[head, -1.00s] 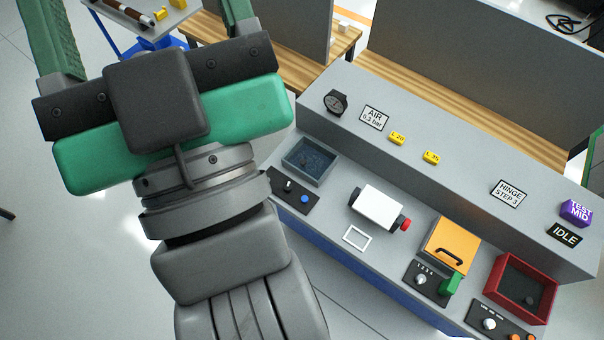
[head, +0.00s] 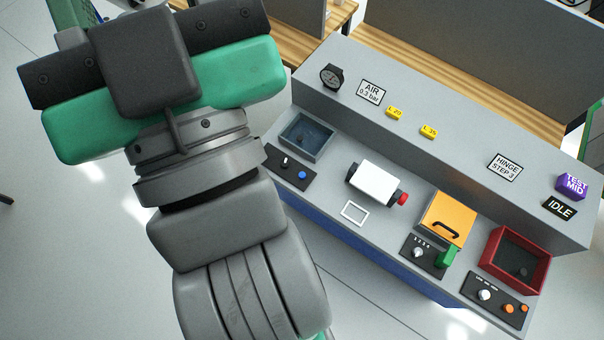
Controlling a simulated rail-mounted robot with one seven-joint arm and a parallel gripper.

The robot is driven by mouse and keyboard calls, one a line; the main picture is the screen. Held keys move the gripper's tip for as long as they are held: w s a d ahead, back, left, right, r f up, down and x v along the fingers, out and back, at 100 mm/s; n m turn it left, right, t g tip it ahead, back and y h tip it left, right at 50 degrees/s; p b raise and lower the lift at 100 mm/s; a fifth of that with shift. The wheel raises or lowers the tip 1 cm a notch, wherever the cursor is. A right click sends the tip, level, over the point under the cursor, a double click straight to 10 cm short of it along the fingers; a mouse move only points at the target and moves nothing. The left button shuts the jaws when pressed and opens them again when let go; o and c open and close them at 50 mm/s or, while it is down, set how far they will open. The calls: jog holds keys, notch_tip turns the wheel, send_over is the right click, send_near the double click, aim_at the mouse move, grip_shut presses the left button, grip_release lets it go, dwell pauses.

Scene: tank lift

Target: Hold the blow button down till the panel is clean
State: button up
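My gripper (head: 150,65) is at the upper left, left of the grey bench and apart from it. A round blue button (head: 302,175) sits on a small black control plate (head: 283,165) with a knob at the bench's left end. Whether it is the blow button is not readable. Behind it is a blue-grey open tray (head: 330,152) with a dark blue floor bearing small specks; I cannot tell if this is the panel.
A gauge (head: 331,77) and an AIR sign (head: 371,92) stand on the raised ledge. A white block (head: 374,178) with a red end, an orange lidded box (head: 449,216), a red tray (head: 491,258) and an IDLE sign (head: 561,207) lie rightward.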

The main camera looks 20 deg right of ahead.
grip_shut()
dwell(1.4)
